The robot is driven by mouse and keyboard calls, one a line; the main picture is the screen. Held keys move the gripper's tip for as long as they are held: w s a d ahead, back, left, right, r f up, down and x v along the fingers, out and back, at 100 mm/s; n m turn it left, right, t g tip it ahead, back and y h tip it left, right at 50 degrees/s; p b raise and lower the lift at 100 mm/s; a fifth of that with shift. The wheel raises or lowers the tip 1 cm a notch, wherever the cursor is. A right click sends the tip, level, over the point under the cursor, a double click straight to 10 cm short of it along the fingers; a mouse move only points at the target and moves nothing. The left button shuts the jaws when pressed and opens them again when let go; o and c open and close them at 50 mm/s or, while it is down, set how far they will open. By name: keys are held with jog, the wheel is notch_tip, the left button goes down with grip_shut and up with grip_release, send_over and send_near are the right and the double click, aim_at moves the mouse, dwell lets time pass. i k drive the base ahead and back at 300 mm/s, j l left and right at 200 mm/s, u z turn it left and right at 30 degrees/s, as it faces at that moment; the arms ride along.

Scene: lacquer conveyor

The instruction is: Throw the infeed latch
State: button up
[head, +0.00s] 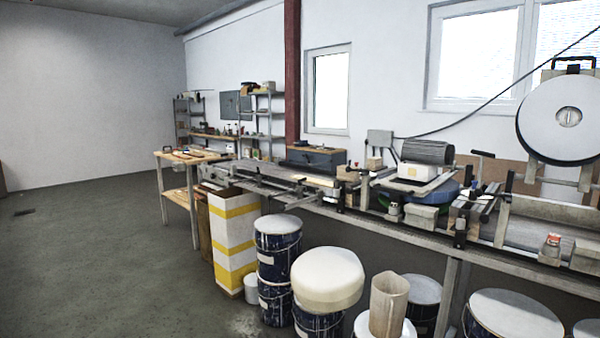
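The lacquer conveyor line (385,221) runs along the wall from the middle of the head view to its right edge. Its left end has rails and a flat bed (265,181). Several small dark levers and clamp knobs stand along its frame, among them a black handle (482,153) and a dark knob (460,225). I cannot tell which of these, if any, is the infeed latch. My gripper is not in view.
A wooden workbench (180,193) is further back. The left floor is clear.

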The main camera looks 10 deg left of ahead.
aim_at(348, 169)
jog(key=u, duration=0.4)
jog(key=i+j, duration=0.1)
jog(key=i, duration=0.45)
jog(key=i+j+z, duration=0.1)
jog(key=i, duration=0.5)
jog(key=i+j, duration=0.15)
jog(key=i, duration=0.4)
jog(key=i+j, duration=0.15)
jog(key=i, duration=0.4)
jog(key=l+z, duration=0.05)
